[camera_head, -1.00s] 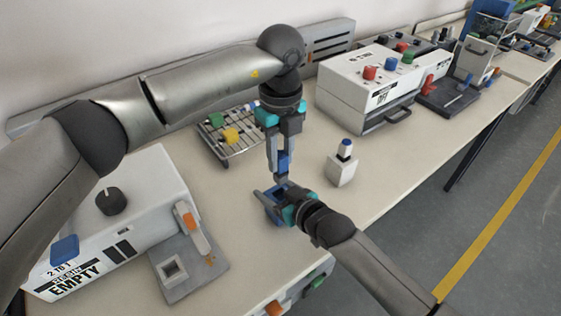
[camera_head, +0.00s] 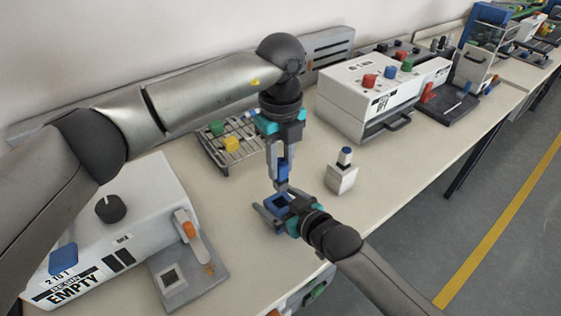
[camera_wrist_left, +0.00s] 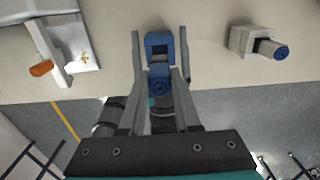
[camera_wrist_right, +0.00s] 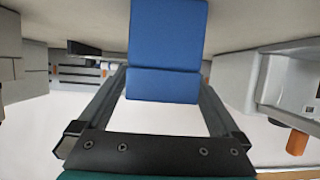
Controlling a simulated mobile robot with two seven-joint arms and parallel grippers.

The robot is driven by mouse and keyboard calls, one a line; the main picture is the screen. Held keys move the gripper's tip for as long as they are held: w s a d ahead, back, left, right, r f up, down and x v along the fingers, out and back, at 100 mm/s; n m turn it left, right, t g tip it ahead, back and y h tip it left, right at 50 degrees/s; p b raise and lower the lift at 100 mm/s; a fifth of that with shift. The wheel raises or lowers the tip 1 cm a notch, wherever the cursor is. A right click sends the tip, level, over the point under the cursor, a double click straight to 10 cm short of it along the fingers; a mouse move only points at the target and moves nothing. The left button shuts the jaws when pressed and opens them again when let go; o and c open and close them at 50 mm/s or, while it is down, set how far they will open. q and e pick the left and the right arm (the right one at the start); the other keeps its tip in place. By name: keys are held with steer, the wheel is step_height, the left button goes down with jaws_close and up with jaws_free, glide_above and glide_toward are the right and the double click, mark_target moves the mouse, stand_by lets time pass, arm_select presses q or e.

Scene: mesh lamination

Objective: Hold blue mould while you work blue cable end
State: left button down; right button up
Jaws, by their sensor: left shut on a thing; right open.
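My left gripper (camera_head: 282,182) points down and is shut on the blue cable end (camera_head: 283,168), a small blue cylinder also seen in the left wrist view (camera_wrist_left: 159,82). The blue mould (camera_head: 281,202), a small square block with a recess, sits just below the left fingertips. It also shows beyond the cable end in the left wrist view (camera_wrist_left: 160,43) and fills the upper middle of the right wrist view (camera_wrist_right: 167,45). My right gripper (camera_head: 274,209) is open low over the table, its fingers on either side of the mould. I cannot tell whether they touch it.
A white block with a blue-topped cylinder (camera_head: 342,178) stands right of the grippers. A wire rack (camera_head: 234,156) with green and yellow cubes lies behind. A resin box marked EMPTY (camera_head: 130,225) and grey plate (camera_head: 193,284) are left. A white machine (camera_head: 365,98) stands back right.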

steer(key=v, duration=1)
steer(key=shift+s, duration=0.25)
